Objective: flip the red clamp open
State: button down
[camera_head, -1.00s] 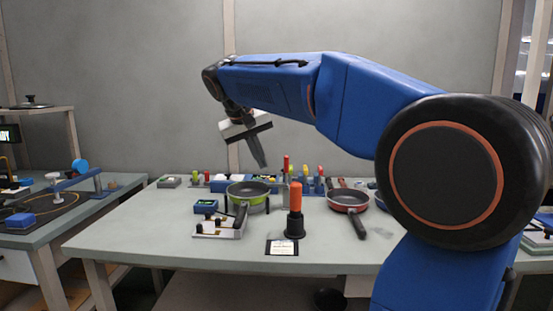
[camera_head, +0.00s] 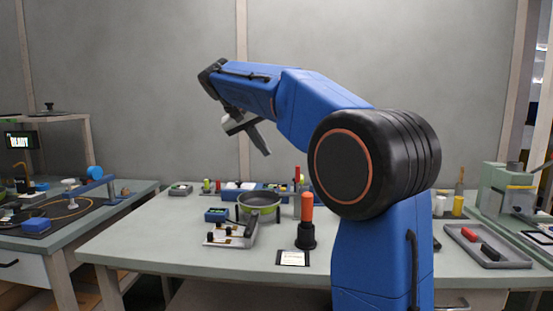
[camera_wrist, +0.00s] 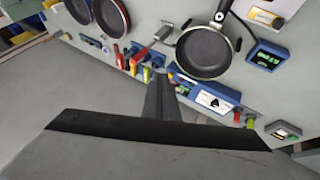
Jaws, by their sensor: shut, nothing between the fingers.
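My gripper (camera_head: 266,152) hangs in the air above the back of the table, apart from everything below it. In the wrist view its dark fingers (camera_wrist: 160,92) are together and empty. A thin upright red handle (camera_head: 297,174) stands at the back of the table, near my arm. It is probably the red clamp, but it is too small to tell its shape or whether it is shut. Red handles (camera_wrist: 137,58) also show in the wrist view, just beyond the fingertips, among yellow and blue parts.
A grey tray (camera_head: 490,248) lies at right. My arm hides part of the table.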

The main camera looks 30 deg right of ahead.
jog(key=d+f, duration=0.7)
jog(key=d, duration=0.2)
jog(key=shift+f, duration=0.25)
jog(key=shift+s+d, duration=0.1)
jog(key=shift+d, duration=0.05)
jog(key=s+d+f+m+t+y, duration=0.2)
jog(key=s+d+t+y, duration=0.3)
jog(key=d+y, duration=0.3)
jog(key=shift+s+d+f+m+t, duration=0.4)
jog(key=shift+s+d, duration=0.15)
jog(key=shift+s, duration=0.05)
dwell(0.6)
jog(key=shift+f, duration=0.15)
dwell(0.4)
